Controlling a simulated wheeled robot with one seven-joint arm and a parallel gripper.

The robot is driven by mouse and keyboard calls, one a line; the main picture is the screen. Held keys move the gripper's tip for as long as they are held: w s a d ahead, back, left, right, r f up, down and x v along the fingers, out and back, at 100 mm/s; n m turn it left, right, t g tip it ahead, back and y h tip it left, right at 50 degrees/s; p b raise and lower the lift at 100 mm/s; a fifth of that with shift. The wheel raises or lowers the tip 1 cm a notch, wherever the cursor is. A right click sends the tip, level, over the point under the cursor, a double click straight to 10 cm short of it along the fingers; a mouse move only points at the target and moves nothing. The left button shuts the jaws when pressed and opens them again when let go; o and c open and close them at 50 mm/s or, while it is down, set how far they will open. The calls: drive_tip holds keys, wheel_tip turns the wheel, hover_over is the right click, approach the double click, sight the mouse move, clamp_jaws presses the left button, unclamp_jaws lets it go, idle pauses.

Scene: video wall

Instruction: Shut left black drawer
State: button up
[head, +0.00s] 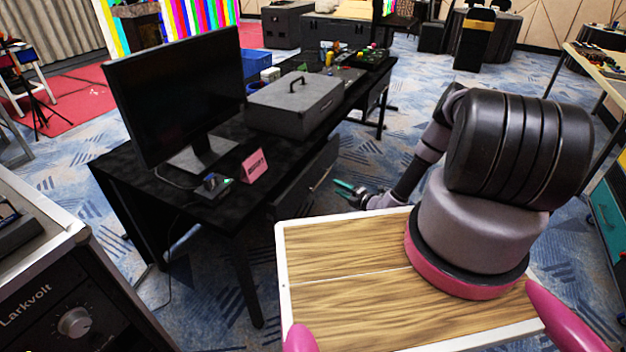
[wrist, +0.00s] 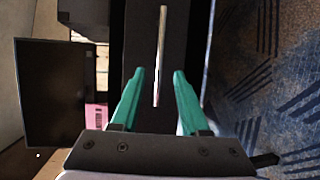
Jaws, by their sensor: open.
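The black drawer (head: 300,184) is in the side of the black desk (head: 225,212), with a thin silver handle (head: 321,178) on its front. The drawer front seems to stand out a little from the desk; how far is hard to tell. In the wrist view the handle (wrist: 162,40) runs upright in the picture on the dark drawer front. My gripper (head: 342,188) is just right of the drawer front in the head view. Its teal fingers are open and empty, on either side of the handle's line in the wrist view (wrist: 160,75). I cannot tell whether they touch anything.
On the desk are a monitor (head: 178,95), a grey case (head: 294,103) and a pink sign (head: 254,165). A Larkvolt cabinet (head: 50,290) stands at lower left. Blue patterned carpet (head: 420,75) lies open beyond my arm.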

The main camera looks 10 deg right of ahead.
sight(322, 179)
drive_tip(key=x, duration=1)
drive_tip(key=shift+w+a+f, duration=0.1)
drive_tip(key=shift+a, duration=0.05)
drive_tip(key=shift+c, duration=0.3)
clamp_jaws()
idle(0.8)
